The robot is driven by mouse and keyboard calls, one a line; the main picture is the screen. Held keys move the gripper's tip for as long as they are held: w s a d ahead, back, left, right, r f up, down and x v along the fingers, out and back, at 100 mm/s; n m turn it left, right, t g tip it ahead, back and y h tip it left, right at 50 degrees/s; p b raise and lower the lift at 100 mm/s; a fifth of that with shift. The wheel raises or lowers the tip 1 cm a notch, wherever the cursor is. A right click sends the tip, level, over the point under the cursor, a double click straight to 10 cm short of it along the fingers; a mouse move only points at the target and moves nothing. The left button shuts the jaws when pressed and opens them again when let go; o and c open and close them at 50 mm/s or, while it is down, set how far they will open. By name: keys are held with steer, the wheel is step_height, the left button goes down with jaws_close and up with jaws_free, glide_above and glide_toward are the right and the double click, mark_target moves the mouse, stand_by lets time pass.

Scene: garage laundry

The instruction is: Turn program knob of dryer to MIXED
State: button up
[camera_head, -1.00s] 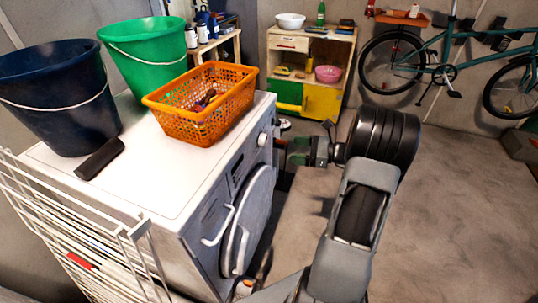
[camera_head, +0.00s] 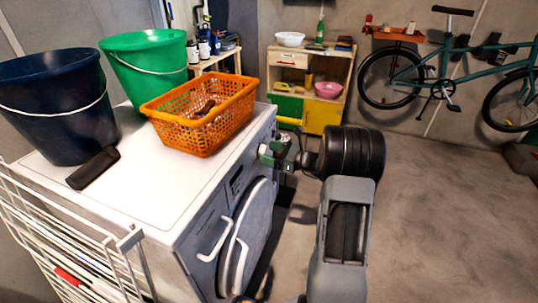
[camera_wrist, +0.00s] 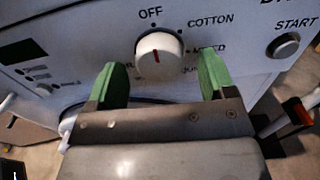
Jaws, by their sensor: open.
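The white program knob (camera_wrist: 160,54) is on the dryer (camera_wrist: 80,42) front panel in the wrist view. COTTON is upper right of the knob. The MIXED label is to the right, partly covered by a finger. My gripper (camera_wrist: 162,80) is open, with one green finger left and one right of the knob's lower part; I see gaps and no clear contact. In the head view my gripper (camera_head: 272,154) is at the upper right of the dryer (camera_head: 170,190) front.
The START button (camera_wrist: 284,46) is right of the knob. An orange basket (camera_head: 205,115), a green bucket (camera_head: 145,62) and a dark blue bucket (camera_head: 60,105) stand on the dryer. A white drying rack (camera_head: 75,245) is at its left. Floor at right is clear.

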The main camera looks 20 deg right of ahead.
steer(key=shift+w+a, duration=0.35)
steer(key=shift+c, duration=0.2)
steer(key=c, duration=0.9)
steer(key=shift+r+p, duration=0.1)
steer(key=shift+p, duration=0.45)
